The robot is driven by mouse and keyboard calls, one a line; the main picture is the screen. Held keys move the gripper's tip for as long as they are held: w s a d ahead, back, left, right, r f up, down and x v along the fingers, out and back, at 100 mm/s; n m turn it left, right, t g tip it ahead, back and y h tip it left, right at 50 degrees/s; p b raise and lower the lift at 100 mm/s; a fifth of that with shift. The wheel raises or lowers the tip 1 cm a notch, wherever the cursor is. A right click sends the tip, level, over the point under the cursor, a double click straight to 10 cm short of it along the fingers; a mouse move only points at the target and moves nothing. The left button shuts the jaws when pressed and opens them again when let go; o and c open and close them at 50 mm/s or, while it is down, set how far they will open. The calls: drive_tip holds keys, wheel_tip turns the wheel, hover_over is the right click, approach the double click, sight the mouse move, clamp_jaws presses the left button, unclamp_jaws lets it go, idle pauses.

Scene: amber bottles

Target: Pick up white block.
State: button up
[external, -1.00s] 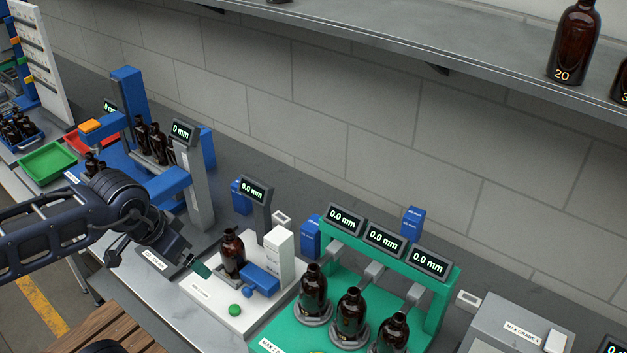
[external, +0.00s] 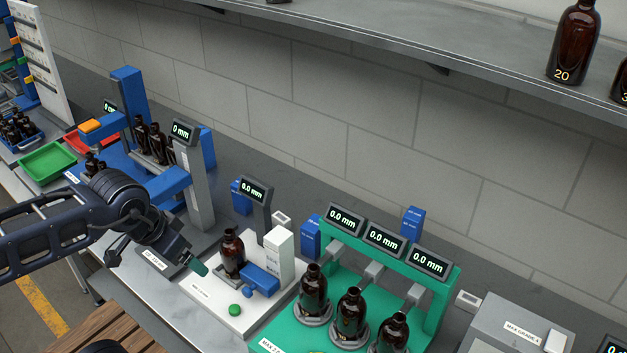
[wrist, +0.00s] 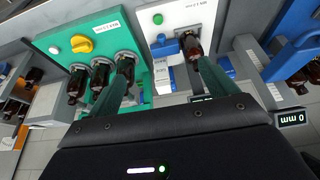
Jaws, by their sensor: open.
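A white block (external: 279,253), tall and upright with small print on its side, stands on the white station at the middle of the bench, behind a blue clamp. In the wrist view a white printed block (wrist: 164,80), seemingly the same one, shows between my fingers, beyond the tips. My gripper (external: 158,261) is open and empty, left of the white station and apart from the block. Its two green fingers (wrist: 165,78) are spread wide in the wrist view.
An amber bottle (external: 232,253) stands on the white station, left of the white block. A blue clamp (external: 261,280) is in front of the block. A green station (external: 285,329) with several bottles is to the right. A grey gauge post (external: 197,190) rises behind my gripper.

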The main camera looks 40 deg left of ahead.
drive_tip(key=c, duration=0.5)
